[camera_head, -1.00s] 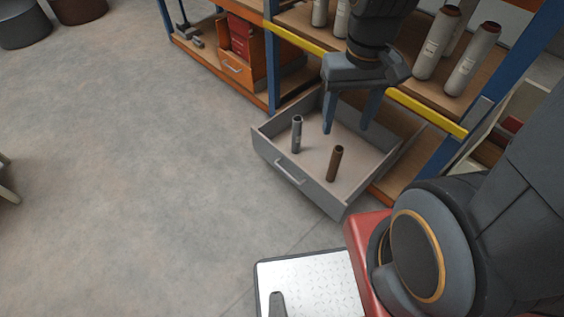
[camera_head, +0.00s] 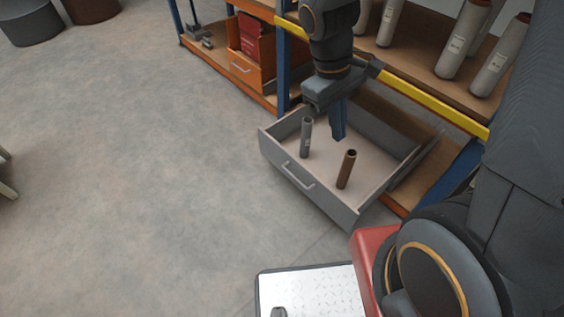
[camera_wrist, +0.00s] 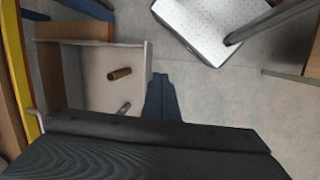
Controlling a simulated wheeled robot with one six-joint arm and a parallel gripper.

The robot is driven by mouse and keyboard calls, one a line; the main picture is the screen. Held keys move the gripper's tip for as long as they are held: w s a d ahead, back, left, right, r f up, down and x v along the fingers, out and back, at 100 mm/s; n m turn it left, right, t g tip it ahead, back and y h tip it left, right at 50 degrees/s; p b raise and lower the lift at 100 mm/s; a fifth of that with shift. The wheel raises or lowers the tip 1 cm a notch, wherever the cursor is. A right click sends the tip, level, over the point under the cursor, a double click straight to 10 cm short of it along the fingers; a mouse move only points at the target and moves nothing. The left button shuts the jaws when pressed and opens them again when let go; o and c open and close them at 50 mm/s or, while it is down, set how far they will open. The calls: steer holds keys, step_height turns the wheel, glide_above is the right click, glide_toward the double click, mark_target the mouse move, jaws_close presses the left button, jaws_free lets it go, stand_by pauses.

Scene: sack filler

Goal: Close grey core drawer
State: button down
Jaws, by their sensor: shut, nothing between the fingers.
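The grey drawer (camera_head: 338,205) is pulled out from the lower shelf level, with its handle (camera_head: 298,176) on the front panel. A grey core (camera_head: 306,138) and a brown core (camera_head: 346,169) stand upright inside it. In the wrist view the drawer (camera_wrist: 144,72) lies left of the fingers, with the brown core (camera_wrist: 120,73) and the grey core (camera_wrist: 124,108) inside. My gripper (camera_head: 339,138) is shut and empty. In the head view it appears over the drawer; in the wrist view its fingertips (camera_wrist: 161,78) appear just beyond the drawer's front panel. I cannot tell its exact height.
An orange drawer (camera_head: 246,69) sits in the shelf's left bay. A yellow beam (camera_head: 430,103) and blue posts (camera_head: 283,75) frame the shelf. Several pale rolls (camera_head: 461,45) stand on the upper board. The floor (camera_head: 150,190) in front is clear.

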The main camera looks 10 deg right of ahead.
steer(key=w+a+f+n+t+h+b, duration=0.2)
steer(key=w+a+f+n+b, duration=0.45)
steer(key=f, duration=0.65)
steer(key=w+a+f+n+t+h+b, duration=0.2)
steer(key=w+a+f+n+b, duration=0.5)
steer(key=f, duration=0.5)
steer(key=w+a+f+n+t+h+b, duration=0.1)
steer(key=w+a+f+n+t+b, duration=0.2)
steer(key=w+a+f+n+b, duration=0.75)
steer(key=m+b, duration=0.3)
steer(key=m, duration=0.2)
glide_toward(288, 156)
steer(key=shift+x, duration=2.75)
steer(key=shift+w+a, duration=0.1)
steer(key=shift+w, duration=0.1)
